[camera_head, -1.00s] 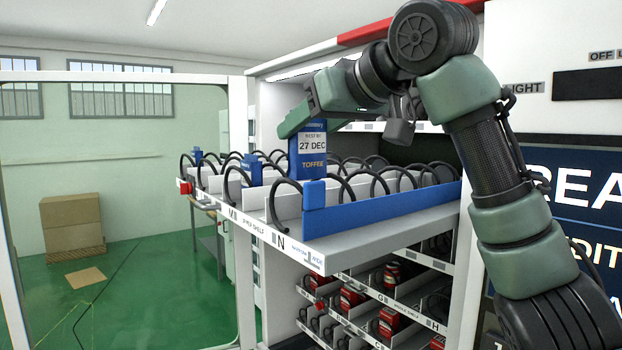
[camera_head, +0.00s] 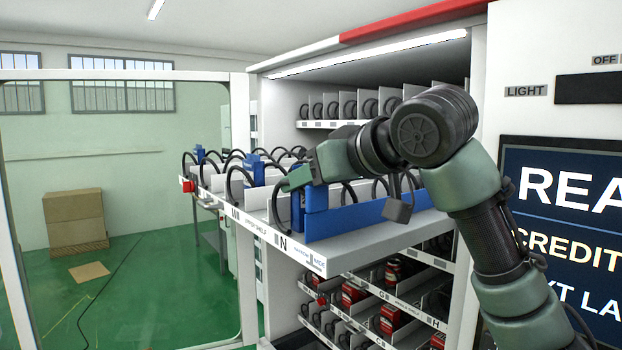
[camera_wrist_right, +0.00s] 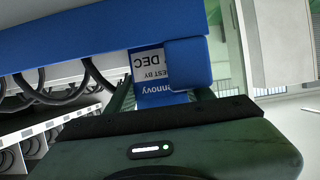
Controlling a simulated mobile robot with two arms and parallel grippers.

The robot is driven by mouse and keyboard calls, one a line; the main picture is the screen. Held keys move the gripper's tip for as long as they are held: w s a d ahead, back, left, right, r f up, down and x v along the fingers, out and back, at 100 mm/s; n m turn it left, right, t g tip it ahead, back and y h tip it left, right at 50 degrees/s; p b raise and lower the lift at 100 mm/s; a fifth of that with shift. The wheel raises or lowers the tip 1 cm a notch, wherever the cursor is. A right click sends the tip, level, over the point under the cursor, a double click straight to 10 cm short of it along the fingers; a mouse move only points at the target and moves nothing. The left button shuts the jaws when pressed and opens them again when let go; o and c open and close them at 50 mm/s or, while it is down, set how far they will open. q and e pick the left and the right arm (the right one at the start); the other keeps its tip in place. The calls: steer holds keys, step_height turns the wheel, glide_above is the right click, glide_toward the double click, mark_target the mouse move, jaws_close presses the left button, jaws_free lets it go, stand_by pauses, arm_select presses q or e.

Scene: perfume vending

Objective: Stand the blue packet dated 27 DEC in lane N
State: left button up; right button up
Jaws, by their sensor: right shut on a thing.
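The blue packet (camera_head: 297,212) is low in lane N (camera_head: 283,243), at the front of the pulled-out shelf, mostly hidden behind the blue divider's end. In the right wrist view its label (camera_wrist_right: 150,68) reads "BEST BY" and "DEC"; the day number is hidden. My right gripper (camera_head: 291,182) is shut on the packet's top. The packet looks upright; I cannot tell whether its base touches the lane floor. The blue divider (camera_head: 350,219) stands right beside it, and its end block (camera_wrist_right: 188,62) covers part of the packet. My left gripper is not in view.
Black spiral coils (camera_head: 240,187) and white dividers fill the lanes to the left; another blue packet (camera_head: 253,170) stands there. Lower shelves hold red packets (camera_head: 352,293). The machine's display panel (camera_head: 560,220) is at the right. The green floor (camera_head: 150,290) at left is open.

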steer(key=o, duration=1.4)
steer(key=shift+w+f, duration=0.1)
steer(key=b+v, duration=0.6)
steer(key=v, duration=0.6)
